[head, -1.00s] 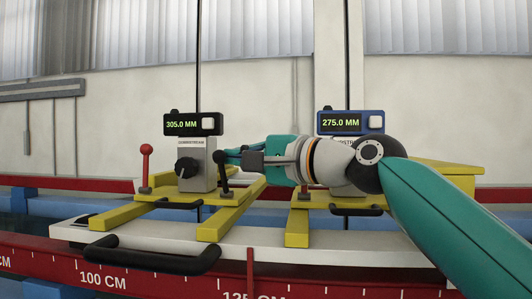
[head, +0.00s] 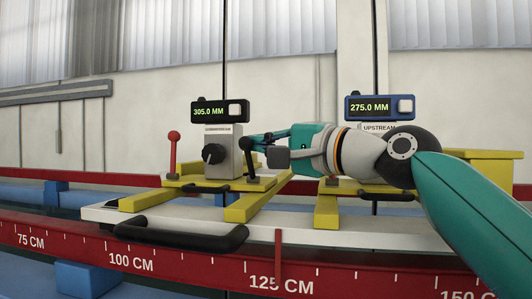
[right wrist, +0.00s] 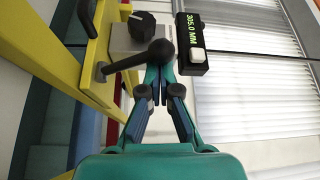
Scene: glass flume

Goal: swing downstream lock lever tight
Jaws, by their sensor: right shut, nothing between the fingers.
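The downstream gauge (head: 219,111) has a black display reading 305.0 MM, on a grey block with a black knob (head: 212,154). At the block's right side is a dark ball-topped lever (head: 253,180), nearly upright with its top slightly left. The lever's ball (right wrist: 160,52) also shows in the right wrist view, with its shaft running left. My right gripper (head: 247,142) is shut and empty at that ball, coming from the right. In the right wrist view its fingertips (right wrist: 156,75) overlap the ball; contact is unclear. My left gripper is not in view.
A red ball-topped lever (head: 174,145) stands left of the block. The upstream gauge (head: 379,107), blue and reading 275.0 MM, stands at the right behind my arm. A black handle (head: 180,236) is on the white plate's front. A red scale rail (head: 200,267) crosses the front.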

